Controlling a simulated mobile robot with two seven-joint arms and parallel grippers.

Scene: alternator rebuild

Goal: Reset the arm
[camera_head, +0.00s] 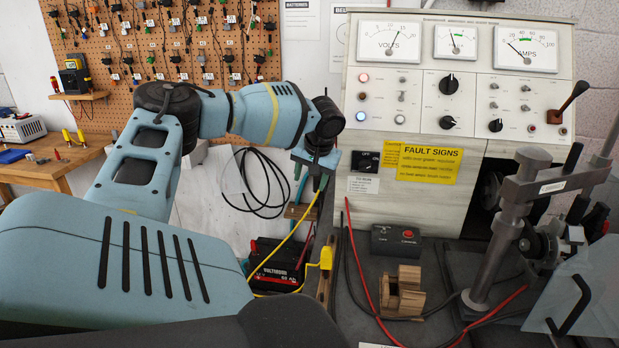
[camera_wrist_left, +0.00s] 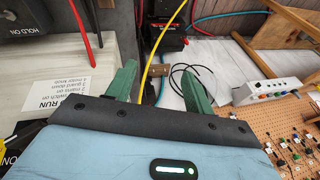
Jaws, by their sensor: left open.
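My left arm (camera_head: 150,165), pale blue, comes in from the left and bends over toward the test bench. My left gripper (camera_head: 312,186) hangs fingers down by the left edge of the bench's panel. In the left wrist view its two green fingers (camera_wrist_left: 158,82) stand wide apart with nothing gripped between them. A yellow cable (camera_wrist_left: 152,65) passes behind the gap between the fingers; I cannot tell how near it is. My right gripper is not in view.
The test bench (camera_head: 400,110) with gauges and knobs stands close right of the gripper. A battery (camera_head: 275,265) with cables sits below. A wooden block (camera_head: 402,292) and a metal clamp stand (camera_head: 490,240) are on the bench top. A pegboard (camera_head: 160,60) hangs behind.

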